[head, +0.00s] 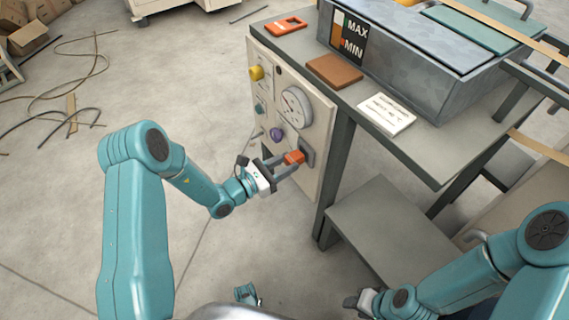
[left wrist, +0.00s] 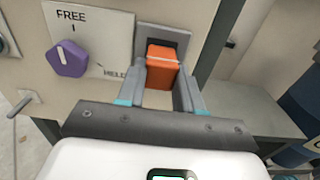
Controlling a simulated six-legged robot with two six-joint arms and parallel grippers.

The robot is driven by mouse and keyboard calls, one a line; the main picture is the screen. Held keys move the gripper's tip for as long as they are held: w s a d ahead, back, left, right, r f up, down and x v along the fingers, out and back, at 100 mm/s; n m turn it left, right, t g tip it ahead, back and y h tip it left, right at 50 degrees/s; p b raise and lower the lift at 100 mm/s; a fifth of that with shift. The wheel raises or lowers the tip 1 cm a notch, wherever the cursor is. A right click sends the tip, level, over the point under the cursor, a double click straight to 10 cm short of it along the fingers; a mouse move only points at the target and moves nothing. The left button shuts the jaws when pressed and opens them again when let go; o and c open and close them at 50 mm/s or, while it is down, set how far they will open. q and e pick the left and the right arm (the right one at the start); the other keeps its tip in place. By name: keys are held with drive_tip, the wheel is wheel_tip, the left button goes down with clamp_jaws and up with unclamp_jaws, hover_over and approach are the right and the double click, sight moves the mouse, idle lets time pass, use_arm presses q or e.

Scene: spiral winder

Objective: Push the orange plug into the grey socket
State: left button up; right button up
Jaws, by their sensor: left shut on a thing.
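The orange plug (head: 293,157) is between the fingers of my left gripper (head: 285,168), which is shut on it at the lower right of the control panel. In the left wrist view the plug (left wrist: 162,62) sits in front of the grey socket (left wrist: 176,36), whose dark recess shows above and to the right of it. I cannot tell how deep the plug is in. My right gripper (head: 362,301) is low at the bottom of the head view, its fingers too small to judge.
The panel (head: 322,122) carries a purple knob (left wrist: 68,58) left of the socket, a dial (head: 296,103) and a yellow knob (head: 257,72). A grey bench (head: 440,150) with a metal tank extends right. A low step (head: 385,235) stands below. Cables lie on the floor at left.

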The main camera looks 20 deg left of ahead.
use_arm(q)
drive_tip(key=shift+w+d, duration=0.25)
drive_tip(key=shift+w, duration=0.05)
drive_tip(key=o, duration=1.1)
drive_tip(key=shift+c, duration=0.2)
drive_tip(key=p+v, duration=0.3)
drive_tip(key=v, duration=1.3)
drive_tip(key=shift+s+a, duration=0.1)
